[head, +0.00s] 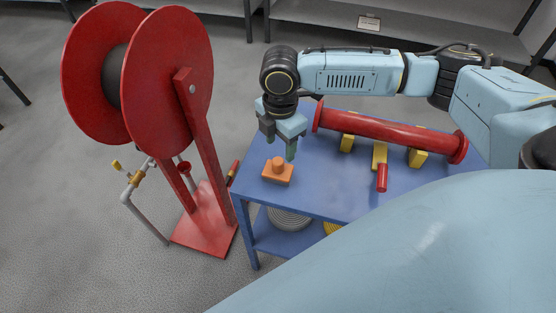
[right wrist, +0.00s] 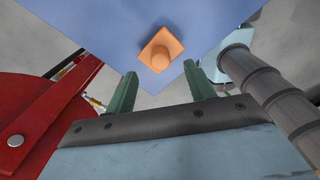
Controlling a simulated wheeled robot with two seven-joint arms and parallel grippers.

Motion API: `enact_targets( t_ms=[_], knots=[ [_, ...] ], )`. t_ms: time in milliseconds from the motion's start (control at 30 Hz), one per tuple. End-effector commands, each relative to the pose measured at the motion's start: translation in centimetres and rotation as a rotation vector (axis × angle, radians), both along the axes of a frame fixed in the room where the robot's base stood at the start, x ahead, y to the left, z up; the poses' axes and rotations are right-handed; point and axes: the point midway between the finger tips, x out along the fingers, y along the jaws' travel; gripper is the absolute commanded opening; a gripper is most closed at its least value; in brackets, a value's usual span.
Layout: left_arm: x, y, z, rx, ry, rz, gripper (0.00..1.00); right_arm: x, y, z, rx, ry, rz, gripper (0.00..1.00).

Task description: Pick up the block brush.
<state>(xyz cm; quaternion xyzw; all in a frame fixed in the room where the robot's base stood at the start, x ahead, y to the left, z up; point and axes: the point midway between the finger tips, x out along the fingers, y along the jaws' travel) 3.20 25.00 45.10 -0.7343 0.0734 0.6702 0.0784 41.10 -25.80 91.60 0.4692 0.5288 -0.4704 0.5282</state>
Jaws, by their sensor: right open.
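The block brush (head: 278,171) is a small orange block with a round knob on top. It rests on the blue table near its left front corner. In the right wrist view the brush (right wrist: 161,50) lies beyond the fingertips, roughly in line with the space between them. My right gripper (head: 281,147) hangs above and just behind the brush, apart from it. Its two green fingers, also seen in the right wrist view (right wrist: 158,80), are spread with nothing between them. My left gripper is not in view.
A red pipe with flanged ends (head: 385,130) lies across yellow supports (head: 379,157) on the blue table (head: 330,190). A red-handled piece (head: 382,178) points forward from it. A large red hose reel (head: 172,85) stands left of the table. Grey shelving (head: 420,42) is behind.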

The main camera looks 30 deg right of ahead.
Motion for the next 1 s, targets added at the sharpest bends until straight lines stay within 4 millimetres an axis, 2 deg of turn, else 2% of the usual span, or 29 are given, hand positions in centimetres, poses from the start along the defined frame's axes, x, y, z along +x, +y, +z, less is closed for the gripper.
enact_targets(
  t_ms=[100,333,600,867,1000],
  knots=[
    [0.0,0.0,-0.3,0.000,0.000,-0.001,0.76,0.0,0.0,-1.4,0.001,0.000,0.000,0.54],
    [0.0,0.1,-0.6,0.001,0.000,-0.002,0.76,0.0,0.3,-2.7,0.001,-0.001,0.001,0.54],
    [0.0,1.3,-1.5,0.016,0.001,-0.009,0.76,-0.1,0.7,-6.6,0.000,-0.001,0.000,0.54],
    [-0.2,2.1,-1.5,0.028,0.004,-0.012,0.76,-0.1,0.7,-6.9,0.000,-0.002,0.001,0.54],
    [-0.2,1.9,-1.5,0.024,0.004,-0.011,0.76,-0.1,0.7,-6.8,0.000,-0.002,0.001,0.36]
  ],
)
